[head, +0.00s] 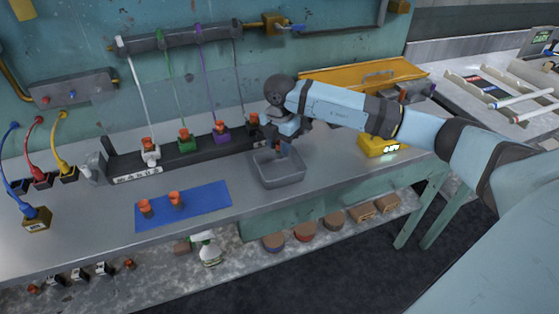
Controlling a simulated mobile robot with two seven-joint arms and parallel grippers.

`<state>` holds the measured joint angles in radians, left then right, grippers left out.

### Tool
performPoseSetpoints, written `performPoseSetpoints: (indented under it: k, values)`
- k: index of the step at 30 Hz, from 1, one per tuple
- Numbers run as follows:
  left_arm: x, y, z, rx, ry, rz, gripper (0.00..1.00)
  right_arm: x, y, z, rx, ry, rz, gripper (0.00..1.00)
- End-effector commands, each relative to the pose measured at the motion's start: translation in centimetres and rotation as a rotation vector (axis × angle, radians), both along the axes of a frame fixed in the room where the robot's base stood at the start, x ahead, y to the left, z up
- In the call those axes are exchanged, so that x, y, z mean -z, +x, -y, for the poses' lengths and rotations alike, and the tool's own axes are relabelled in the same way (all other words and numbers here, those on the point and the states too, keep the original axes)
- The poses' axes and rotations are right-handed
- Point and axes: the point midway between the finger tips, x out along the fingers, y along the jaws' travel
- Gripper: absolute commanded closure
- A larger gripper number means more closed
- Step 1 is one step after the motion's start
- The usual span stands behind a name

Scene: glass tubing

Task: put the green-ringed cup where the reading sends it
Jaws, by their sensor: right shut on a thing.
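My right gripper (285,143) is over the grey tray (279,179), pointing down. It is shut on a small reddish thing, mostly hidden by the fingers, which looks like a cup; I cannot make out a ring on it. Two orange-brown cups (145,208) (175,200) stand on the blue mat (205,206); their ring colours are too small to tell. A yellow device (370,146) at the right has a lit display (392,147) whose reading I cannot make out. My left gripper is not in view.
A black rack (170,158) along the back holds white (150,155), green (186,142), purple (221,131) and dark sockets with orange tops and hanging lines. A yellow tray (365,74) is behind my right arm.

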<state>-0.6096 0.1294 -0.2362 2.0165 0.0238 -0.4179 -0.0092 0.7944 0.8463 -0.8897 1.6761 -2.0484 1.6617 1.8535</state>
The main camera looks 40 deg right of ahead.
Motion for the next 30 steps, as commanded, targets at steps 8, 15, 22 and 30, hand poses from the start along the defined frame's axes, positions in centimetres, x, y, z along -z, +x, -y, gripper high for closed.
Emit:
performPoseSetpoints:
  k: [8, 15, 22, 30]
  values:
    - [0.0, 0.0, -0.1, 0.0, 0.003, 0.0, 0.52, 2.7, 0.0, 0.0, -0.001, 0.0, -0.001, 0.98]
    - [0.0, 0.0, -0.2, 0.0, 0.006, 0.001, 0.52, 6.0, 0.0, 0.0, 0.001, 0.0, -0.002, 0.98]
    - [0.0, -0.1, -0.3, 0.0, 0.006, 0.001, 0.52, 6.6, 0.0, 0.0, -0.001, 0.0, 0.001, 0.98]
    - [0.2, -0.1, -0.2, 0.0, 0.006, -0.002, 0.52, 7.0, 0.0, 0.0, -0.001, 0.0, 0.001, 0.6]
